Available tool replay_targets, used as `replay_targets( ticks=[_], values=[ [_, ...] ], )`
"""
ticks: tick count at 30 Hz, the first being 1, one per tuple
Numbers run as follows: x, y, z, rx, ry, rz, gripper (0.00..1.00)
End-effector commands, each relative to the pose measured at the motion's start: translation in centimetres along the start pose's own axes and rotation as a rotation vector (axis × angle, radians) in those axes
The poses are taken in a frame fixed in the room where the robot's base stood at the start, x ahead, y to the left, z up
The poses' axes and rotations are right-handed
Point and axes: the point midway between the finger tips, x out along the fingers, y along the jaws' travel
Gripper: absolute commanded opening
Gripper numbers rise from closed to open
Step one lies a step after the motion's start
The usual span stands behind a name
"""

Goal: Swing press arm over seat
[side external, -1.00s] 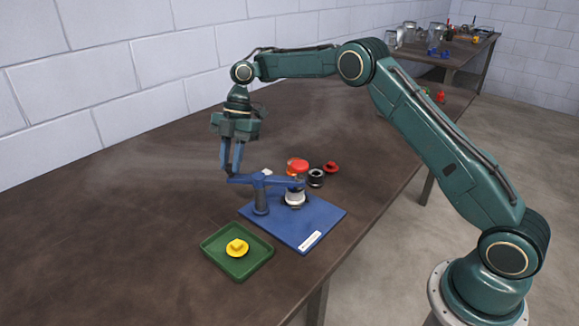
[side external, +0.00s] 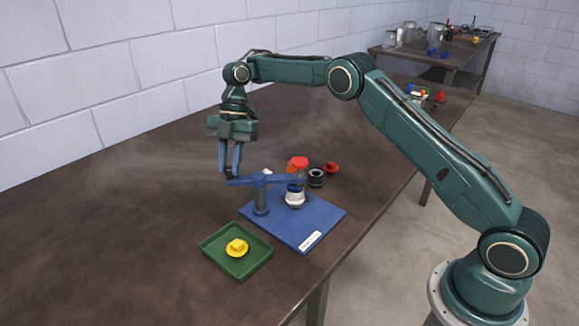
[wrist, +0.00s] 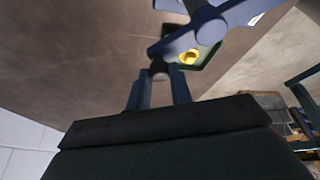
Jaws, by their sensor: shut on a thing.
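The blue press arm (side external: 275,180) is a bar pivoted on a grey-blue post (side external: 261,203) that stands on a blue base plate (side external: 309,215). Its right end appears over or just beside the seat area, where a white and metallic round part (side external: 295,199) stands. The exact alignment and any gap under it cannot be told. My gripper (side external: 229,178) points down and is shut on the dark handle at the press arm's left end. In the wrist view the fingers (wrist: 159,73) close at the end of the blue arm (wrist: 191,37).
A green tray (side external: 264,263) with a yellow part (side external: 237,247) lies in front of the plate. Behind the plate are a red-topped item (side external: 298,163), a black ring-shaped part (side external: 316,177) and a red part (side external: 332,168). The table at left is clear.

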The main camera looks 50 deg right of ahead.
Motion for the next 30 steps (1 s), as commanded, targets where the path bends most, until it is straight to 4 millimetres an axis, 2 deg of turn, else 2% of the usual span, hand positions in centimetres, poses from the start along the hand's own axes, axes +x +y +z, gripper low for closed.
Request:
replay_targets(
  ticks=[7,8,11,30],
  values=[
    [0.00,0.07,-0.17,-0.001,0.002,0.002,0.00],
    [-0.01,0.07,-0.17,-0.001,0.002,0.002,0.23],
    [-0.01,0.06,-0.14,-0.001,0.002,0.002,0.43],
    [-0.11,0.03,0.07,0.017,0.000,0.007,0.43]
  ],
)
